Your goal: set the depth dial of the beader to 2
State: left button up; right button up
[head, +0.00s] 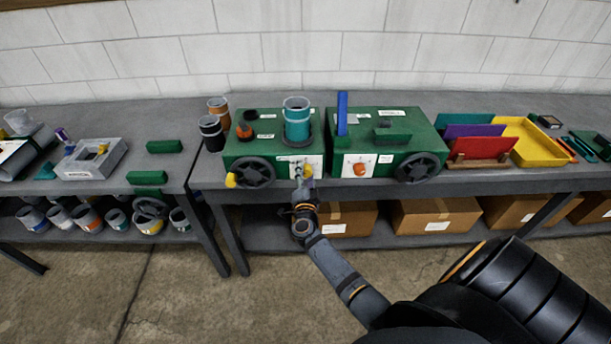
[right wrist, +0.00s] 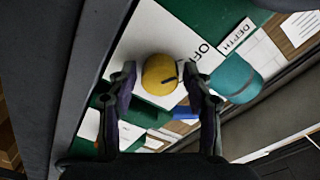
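The green machine (head: 239,148) on the left of the main bench has a white front plate (head: 313,161). In the right wrist view a round yellow dial (right wrist: 159,72) sits on a white plate, near partly visible letters "OF". A dark mark shows on the dial's right side. A "DEPTH" label (right wrist: 235,36) is on the green body nearby. My left gripper is out of view.
A teal cylinder (head: 297,122) stands on the machine, and a dark handwheel (head: 254,173) with a yellow knob is at its front left. A second green machine (head: 410,128) with an orange dial (head: 360,169) stands close on the right. Cardboard boxes (head: 435,214) sit below.

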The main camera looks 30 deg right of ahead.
jog(key=c, duration=0.8)
jog(key=shift+m, duration=0.4)
jog(key=m, duration=0.4)
jog(key=shift+m, duration=0.4)
jog(key=m, duration=0.5)
jog(key=shift+m, duration=0.3)
jog(key=shift+y, duration=0.3)
jog(key=o, duration=1.2)
jog(key=shift+r+m, duration=0.1)
jog(key=shift+m, duration=0.2)
jog(key=shift+c, duration=0.2)
